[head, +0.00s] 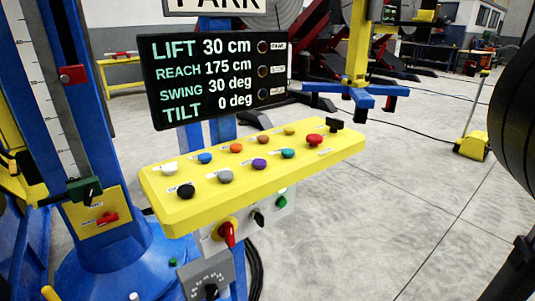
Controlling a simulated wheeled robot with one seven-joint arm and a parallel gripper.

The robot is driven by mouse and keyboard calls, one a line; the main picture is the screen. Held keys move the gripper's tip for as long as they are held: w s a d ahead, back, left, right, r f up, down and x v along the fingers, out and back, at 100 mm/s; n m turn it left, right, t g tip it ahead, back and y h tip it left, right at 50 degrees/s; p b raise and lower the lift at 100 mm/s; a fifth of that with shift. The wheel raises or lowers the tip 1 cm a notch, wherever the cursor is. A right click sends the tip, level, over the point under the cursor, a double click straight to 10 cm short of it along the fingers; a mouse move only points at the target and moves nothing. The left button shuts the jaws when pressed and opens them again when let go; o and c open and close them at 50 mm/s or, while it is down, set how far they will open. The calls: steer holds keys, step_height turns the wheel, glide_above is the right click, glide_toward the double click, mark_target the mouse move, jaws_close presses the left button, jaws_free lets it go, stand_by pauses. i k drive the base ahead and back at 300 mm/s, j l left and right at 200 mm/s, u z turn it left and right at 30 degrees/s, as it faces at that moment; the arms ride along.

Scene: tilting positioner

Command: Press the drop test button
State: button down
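A yellow control panel (325,154) slopes across the middle of the head view. Two rows of round buttons stand on it. The back row has a white (168,168), a blue (205,158), an orange-red (236,148), a brown (263,139) and a yellow button (290,130). The front row has a black (186,190), a grey (225,176), a purple (259,164), a green (288,153) and a red button (315,139). Their small labels are unreadable, so I cannot tell which is the drop test button. My gripper is not in view.
A display (218,78) above reads lift 30 cm, reach 175 cm, swing 30 deg, tilt 0 deg. A red rotary knob (227,234), a black knob (258,218) and a green button (281,202) sit below the panel. Blue machine columns stand left. Open floor (400,200) lies right.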

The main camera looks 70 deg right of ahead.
mark_target(289, 130)
steer(key=z, duration=1.35)
